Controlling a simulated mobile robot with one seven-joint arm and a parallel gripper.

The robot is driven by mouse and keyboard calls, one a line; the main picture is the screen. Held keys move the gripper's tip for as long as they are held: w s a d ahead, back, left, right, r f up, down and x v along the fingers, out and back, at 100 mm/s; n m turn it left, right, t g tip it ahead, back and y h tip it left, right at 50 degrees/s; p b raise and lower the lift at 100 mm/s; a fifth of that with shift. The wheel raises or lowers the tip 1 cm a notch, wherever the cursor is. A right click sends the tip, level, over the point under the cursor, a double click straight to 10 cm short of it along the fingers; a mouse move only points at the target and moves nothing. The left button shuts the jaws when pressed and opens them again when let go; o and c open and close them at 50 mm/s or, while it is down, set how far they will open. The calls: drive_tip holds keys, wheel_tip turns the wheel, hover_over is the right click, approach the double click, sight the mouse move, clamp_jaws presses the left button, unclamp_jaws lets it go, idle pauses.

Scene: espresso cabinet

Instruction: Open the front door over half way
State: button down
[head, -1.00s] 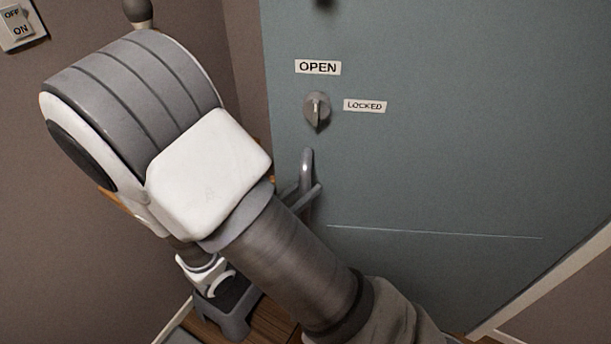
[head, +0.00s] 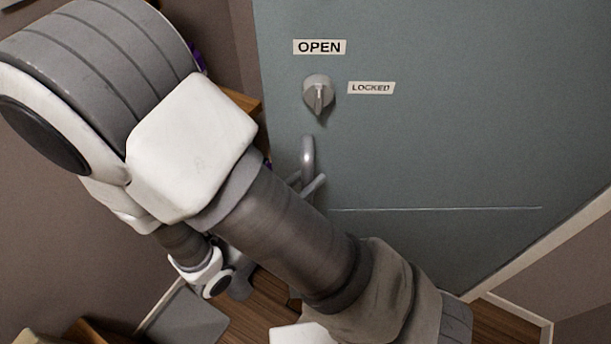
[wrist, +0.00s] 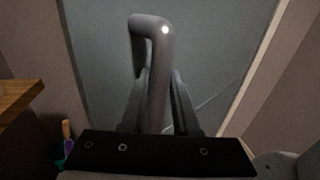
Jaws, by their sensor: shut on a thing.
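The front door (head: 450,140) is a large blue-grey panel filling the right of the head view. How far it stands open is hard to tell. Its grey bent-bar handle (head: 308,150) is near the left edge, below a round lock knob (head: 318,92) with "OPEN" and "LOCKED" labels. The handle (wrist: 155,45) rises large in the middle of the wrist view. My gripper (wrist: 160,88) has one finger on each side of the handle and is shut on it. In the head view my arm hides most of the gripper.
A wooden surface (wrist: 18,98) juts in at the left of the wrist view, with small coloured items below it. Brown walls flank the door. A pale trim strip (head: 520,255) runs along the door's lower right. Some wooden floor (head: 268,300) shows below my arm.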

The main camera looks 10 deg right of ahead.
drive_tip(key=shift+d, duration=0.2)
drive_tip(key=c, duration=0.7)
unclamp_jaws()
drive_tip(key=shift+a, duration=0.1)
drive_tip(key=v, duration=1.7)
drive_tip(key=shift+s+a, duration=0.1)
drive_tip(key=shift+s, duration=0.05)
